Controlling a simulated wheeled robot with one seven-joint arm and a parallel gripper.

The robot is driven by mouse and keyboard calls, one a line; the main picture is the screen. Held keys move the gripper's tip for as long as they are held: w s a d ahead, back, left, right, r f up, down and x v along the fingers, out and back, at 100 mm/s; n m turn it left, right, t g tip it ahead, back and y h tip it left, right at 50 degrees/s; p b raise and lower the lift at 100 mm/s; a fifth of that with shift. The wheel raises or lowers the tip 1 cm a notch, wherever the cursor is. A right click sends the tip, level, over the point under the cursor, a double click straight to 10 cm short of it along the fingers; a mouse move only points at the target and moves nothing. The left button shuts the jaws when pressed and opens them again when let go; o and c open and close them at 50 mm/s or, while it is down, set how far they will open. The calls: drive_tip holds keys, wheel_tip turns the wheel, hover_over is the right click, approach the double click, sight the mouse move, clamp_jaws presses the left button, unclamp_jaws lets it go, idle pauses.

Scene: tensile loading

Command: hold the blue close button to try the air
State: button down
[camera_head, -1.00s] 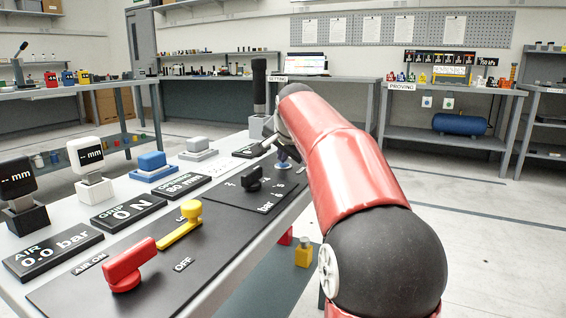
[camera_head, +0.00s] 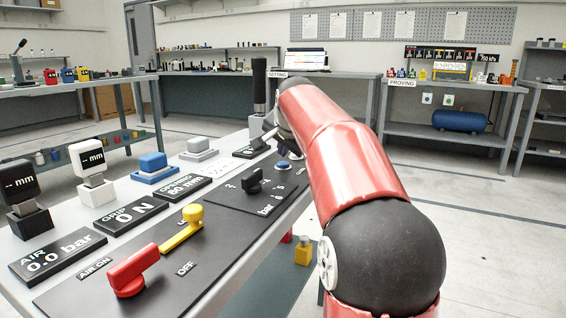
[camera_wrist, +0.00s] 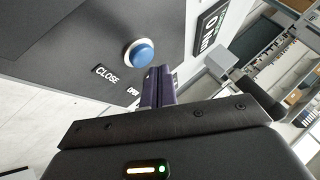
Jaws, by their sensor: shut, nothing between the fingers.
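The blue close button (camera_wrist: 140,55) sits in a white ring on the dark panel, beside the label CLOSE (camera_wrist: 106,75). In the head view a small blue button (camera_head: 283,165) shows near the panel's far right edge. My gripper (camera_wrist: 158,72) is shut and empty, its fingertips close beside the button's edge in the wrist view. I cannot tell whether they touch it. In the head view my gripper is partly hidden by my red arm. The AIR readout (camera_head: 57,254) shows 0.0 bar, and the GRIP readout (camera_head: 125,214) shows 0 N.
On the panel are a red lever (camera_head: 132,270), a yellow lever (camera_head: 183,228) and a black knob (camera_head: 253,180). A tall black post (camera_head: 259,85) stands beyond my gripper. Open floor lies to the right.

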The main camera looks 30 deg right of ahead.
sight(284, 165)
drive_tip(key=shift+r+p, duration=2.4)
drive_tip(key=shift+r, duration=0.15)
drive_tip(key=shift+f, duration=0.1)
